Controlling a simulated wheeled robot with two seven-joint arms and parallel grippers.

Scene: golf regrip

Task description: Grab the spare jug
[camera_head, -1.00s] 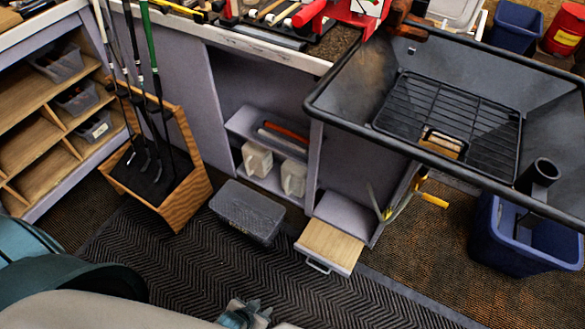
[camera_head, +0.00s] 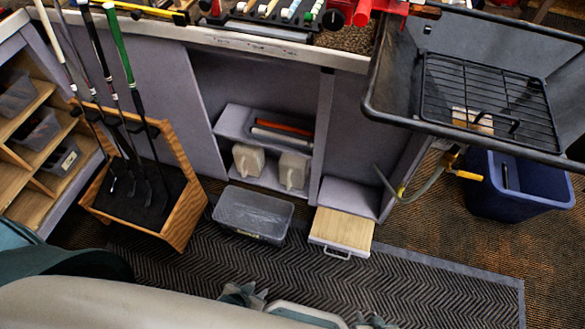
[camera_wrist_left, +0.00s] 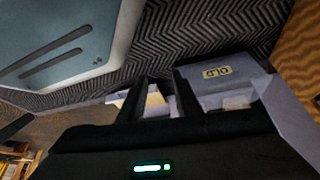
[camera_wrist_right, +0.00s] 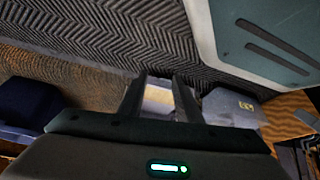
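Two pale jugs stand side by side on a low shelf in the cabinet under the bench in the head view: a left jug (camera_head: 249,162) and a right jug (camera_head: 294,170). I cannot tell which is the spare. My left gripper (camera_head: 243,294) shows at the bottom edge of the head view, well short of the jugs. Its fingers are apart and empty in the left wrist view (camera_wrist_left: 162,98). My right gripper (camera_head: 372,321) is just at the bottom edge, partly cut off. Its fingers are apart and empty in the right wrist view (camera_wrist_right: 158,98).
A grey lidded bin (camera_head: 254,213) stands on the floor in front of the shelf; its label shows in the left wrist view (camera_wrist_left: 217,72). A wood-topped drawer (camera_head: 342,229) juts out to its right. A wooden club stand (camera_head: 178,160) is left, a blue bin (camera_head: 515,190) right. The mat (camera_head: 430,290) is clear.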

